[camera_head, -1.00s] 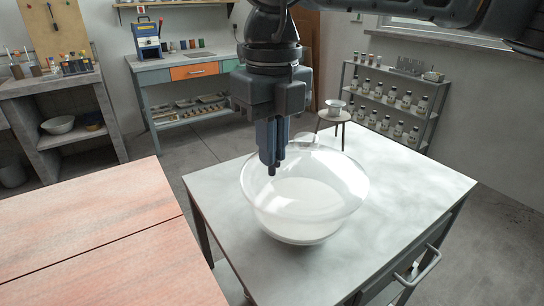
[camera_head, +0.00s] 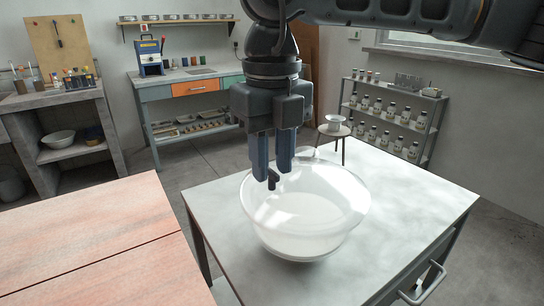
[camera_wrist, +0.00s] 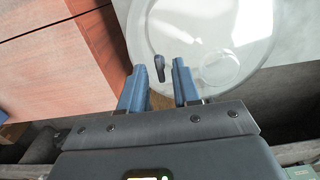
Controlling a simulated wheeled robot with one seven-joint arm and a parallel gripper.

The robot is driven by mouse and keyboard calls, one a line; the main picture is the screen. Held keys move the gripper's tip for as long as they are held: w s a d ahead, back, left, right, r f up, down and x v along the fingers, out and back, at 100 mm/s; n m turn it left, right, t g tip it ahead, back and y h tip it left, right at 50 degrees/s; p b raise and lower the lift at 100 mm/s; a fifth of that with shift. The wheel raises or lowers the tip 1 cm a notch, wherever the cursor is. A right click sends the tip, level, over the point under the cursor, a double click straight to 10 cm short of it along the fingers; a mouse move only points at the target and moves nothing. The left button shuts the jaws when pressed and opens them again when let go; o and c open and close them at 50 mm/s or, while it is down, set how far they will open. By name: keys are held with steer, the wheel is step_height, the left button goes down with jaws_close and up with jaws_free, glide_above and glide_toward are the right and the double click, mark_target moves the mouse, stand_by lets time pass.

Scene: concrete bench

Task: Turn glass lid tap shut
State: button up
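A clear round glass vessel with a domed glass lid (camera_head: 325,190) stands on the pale bench top; the wrist view shows its round rim from above (camera_wrist: 254,30). A small dark tap handle (camera_head: 272,183) sits at the left side of the lid. In the wrist view the tap (camera_wrist: 159,68) shows between the fingertips, nearer the left-right middle. My gripper (camera_head: 273,176) points down over the lid's left side, its two blue fingers open on either side of the tap. Whether a finger touches the tap or glass I cannot tell.
The pale bench (camera_head: 410,195) is clear to the right of the vessel. A reddish wooden table (camera_head: 90,235) lies to the left, across a gap. A small stool with a white dish (camera_head: 335,123) and a shelf of bottles (camera_head: 390,115) stand behind.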

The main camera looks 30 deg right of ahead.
mark_target(272, 171)
step_height(272, 171, up, 8)
steer(key=shift+f, duration=0.1)
stand_by(0.6)
stand_by(0.4)
